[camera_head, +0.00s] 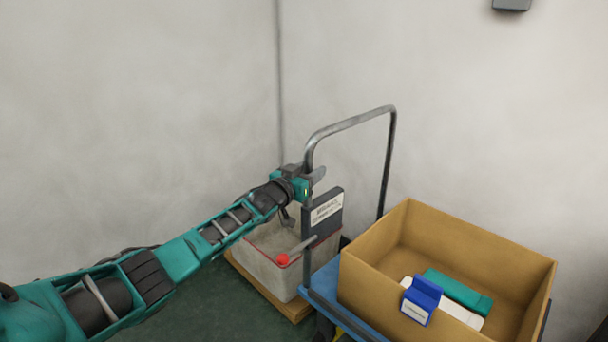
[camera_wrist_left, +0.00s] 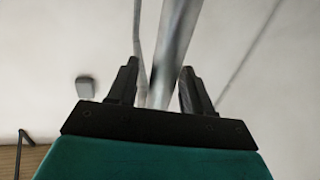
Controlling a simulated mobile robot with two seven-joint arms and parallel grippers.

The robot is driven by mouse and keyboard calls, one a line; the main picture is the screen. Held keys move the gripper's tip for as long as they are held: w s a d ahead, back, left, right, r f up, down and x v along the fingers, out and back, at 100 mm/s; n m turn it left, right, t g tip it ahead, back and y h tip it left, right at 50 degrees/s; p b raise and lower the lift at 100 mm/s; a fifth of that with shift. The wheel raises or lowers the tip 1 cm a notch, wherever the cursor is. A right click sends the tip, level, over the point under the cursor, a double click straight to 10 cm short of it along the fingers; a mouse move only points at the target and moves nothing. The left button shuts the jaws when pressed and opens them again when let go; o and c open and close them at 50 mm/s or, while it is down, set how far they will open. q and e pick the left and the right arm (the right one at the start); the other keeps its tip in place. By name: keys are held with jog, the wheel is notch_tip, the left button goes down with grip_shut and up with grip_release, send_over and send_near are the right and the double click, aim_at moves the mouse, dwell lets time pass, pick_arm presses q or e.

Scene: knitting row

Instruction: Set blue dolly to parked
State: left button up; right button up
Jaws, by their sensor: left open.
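The blue dolly (camera_head: 325,285) stands near the wall, with a grey metal push handle (camera_head: 350,122) rising from it. A dark panel with a white label (camera_head: 323,213) is on the handle's near post. A lever with a red knob (camera_head: 283,259) reaches out from the panel toward the lower left. My left gripper (camera_head: 316,178) is at the near post, above the panel. In the left wrist view, the grey bar (camera_wrist_left: 174,48) passes between the open fingers (camera_wrist_left: 159,70); contact cannot be told. My right gripper is not in view.
A cardboard box (camera_head: 375,275) rests on the dolly, holding teal and white items; a blue labelled piece (camera_head: 420,300) is at its near side. A pale bin with a red rim (camera_head: 265,270) stands left of the dolly on a wooden base. Walls close off the back.

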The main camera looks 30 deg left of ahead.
pick_arm(q)
jog(key=s+a+p, duration=0.1)
jog(key=s+p, duration=0.3)
jog(key=s, duration=0.8)
jog(key=shift+s, duration=0.35)
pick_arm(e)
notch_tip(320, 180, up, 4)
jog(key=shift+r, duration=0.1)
pick_arm(q)
jog(key=shift+r, duration=0.1)
jog(key=s+d+f+m+g+h+p, duration=0.1)
jog(key=s+d+f+g+p, duration=0.35)
jog(key=s+d+f, duration=0.55)
jog(key=s+d+g+p, duration=0.1)
jog(key=s+d, duration=0.3)
jog(key=s, duration=0.5)
jog(key=s+d+g+p, duration=0.1)
jog(key=s+d+p, duration=0.2)
jog(key=s, duration=0.6)
jog(key=shift+d+m+g+y, duration=0.3)
jog(key=shift+d+g, duration=0.05)
jog(key=shift+d, duration=0.8)
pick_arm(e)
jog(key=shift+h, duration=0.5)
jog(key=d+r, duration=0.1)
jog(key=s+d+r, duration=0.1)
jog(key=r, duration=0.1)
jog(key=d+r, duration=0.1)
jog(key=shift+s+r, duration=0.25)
